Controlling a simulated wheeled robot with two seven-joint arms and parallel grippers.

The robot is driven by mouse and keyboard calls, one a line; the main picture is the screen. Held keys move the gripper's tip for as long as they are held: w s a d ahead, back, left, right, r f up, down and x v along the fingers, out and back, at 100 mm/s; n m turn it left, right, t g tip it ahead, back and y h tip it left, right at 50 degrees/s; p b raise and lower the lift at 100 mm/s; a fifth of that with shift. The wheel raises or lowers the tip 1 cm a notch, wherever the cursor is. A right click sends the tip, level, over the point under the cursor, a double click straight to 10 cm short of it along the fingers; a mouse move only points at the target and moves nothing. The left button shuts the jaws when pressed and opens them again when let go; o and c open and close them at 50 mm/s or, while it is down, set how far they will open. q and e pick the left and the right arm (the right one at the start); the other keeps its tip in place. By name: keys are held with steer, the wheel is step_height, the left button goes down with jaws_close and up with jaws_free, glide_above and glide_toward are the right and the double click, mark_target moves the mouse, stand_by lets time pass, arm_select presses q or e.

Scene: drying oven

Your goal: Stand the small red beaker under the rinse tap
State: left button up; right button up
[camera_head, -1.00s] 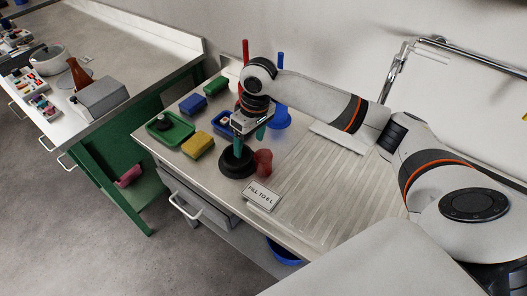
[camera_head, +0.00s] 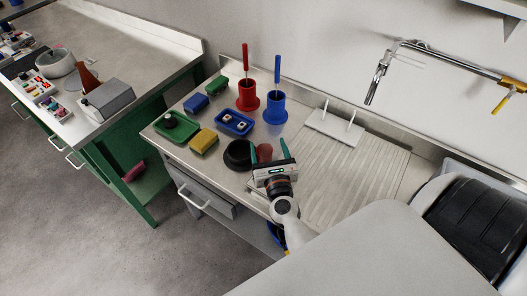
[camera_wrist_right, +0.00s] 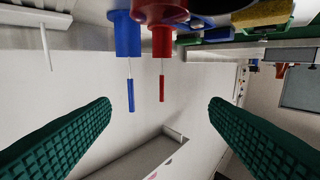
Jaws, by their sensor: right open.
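The small red beaker (camera_head: 264,151) stands on the bench beside a black round dish. My right gripper (camera_head: 269,155) is open in front of it, its teal fingers spread left and right of the beaker in the head view. I cannot tell whether they touch it; the gripper hides its lower part. In the right wrist view the open fingers (camera_wrist_right: 160,125) have nothing visible clamped between them. The chrome tap (camera_head: 374,84) extends from the wall at the upper right, its spout pointing down over the ribbed draining board (camera_head: 345,180). My left gripper is not in view.
The black dish (camera_head: 237,155) is close left of the beaker. Red (camera_head: 248,98) and blue (camera_head: 275,108) holders with upright handles stand behind. A blue tray (camera_head: 234,123), yellow sponge (camera_head: 203,141) and green tray (camera_head: 172,131) lie left. The ribbed board is largely clear.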

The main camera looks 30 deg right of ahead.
steer(key=b, duration=0.8)
glide_toward(263, 146)
steer(key=shift+w+d+f, duration=0.2)
steer(key=shift+w, duration=0.3)
steer(key=shift+w+d+f, duration=0.2)
steer(key=shift+w, duration=0.3)
steer(key=shift+w+d+r+p, duration=0.25)
steer(key=shift+w+r+p, duration=0.25)
steer(key=shift+r+p, duration=0.05)
steer(key=x, duration=0.6)
steer(key=shift+w+d+f+p, duration=0.1)
steer(key=shift+w+p, duration=0.15)
steer(key=shift+p, duration=0.05)
steer(key=c, duration=1.1)
step_height(263, 146, up, 18)
steer(key=p, duration=1.6)
steer(key=shift+p, duration=0.3)
